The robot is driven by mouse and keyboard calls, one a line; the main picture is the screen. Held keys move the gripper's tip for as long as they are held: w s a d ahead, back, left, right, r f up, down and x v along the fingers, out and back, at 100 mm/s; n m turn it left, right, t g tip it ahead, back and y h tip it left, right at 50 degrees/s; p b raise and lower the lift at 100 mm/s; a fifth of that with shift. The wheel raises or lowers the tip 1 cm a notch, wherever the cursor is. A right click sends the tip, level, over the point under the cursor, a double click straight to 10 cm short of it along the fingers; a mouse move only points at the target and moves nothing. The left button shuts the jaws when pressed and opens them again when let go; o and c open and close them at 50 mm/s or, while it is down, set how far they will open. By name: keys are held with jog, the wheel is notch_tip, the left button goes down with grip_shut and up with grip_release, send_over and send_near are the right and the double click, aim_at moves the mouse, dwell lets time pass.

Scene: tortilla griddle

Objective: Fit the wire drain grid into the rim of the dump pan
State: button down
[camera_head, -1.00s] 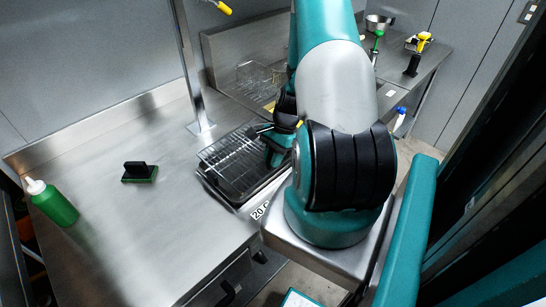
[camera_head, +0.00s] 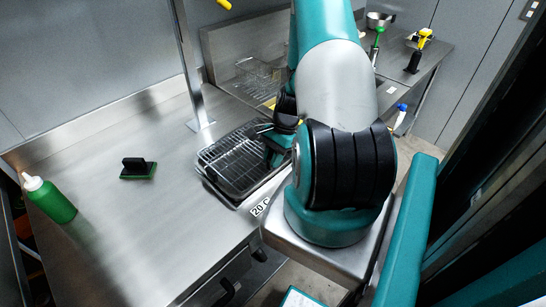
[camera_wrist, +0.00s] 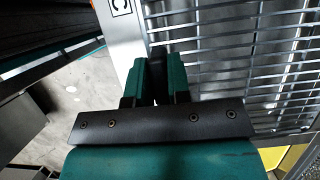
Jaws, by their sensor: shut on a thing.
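The wire drain grid (camera_head: 236,160) lies level over the dark dump pan (camera_head: 236,206) and its outline closely matches the pan's. Whether it sits down inside the rim all round cannot be told. My gripper (camera_head: 268,137) is at the right side of the grid, partly hidden by my arm. In the wrist view my gripper (camera_wrist: 157,62) is shut on the grid's near edge, and the grid's bars (camera_wrist: 235,62) fill the upper right. The right end of the pan is hidden behind my gripper and arm.
An upright post (camera_head: 190,70) rises behind the pan. A wire basket (camera_head: 257,75) is at the back.

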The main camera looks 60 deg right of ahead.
jog(key=shift+f, duration=0.15)
jog(key=c, duration=1)
grip_release()
jog(key=b+v, duration=0.3)
jog(key=v, duration=1.4)
jog(key=shift+r, duration=0.2)
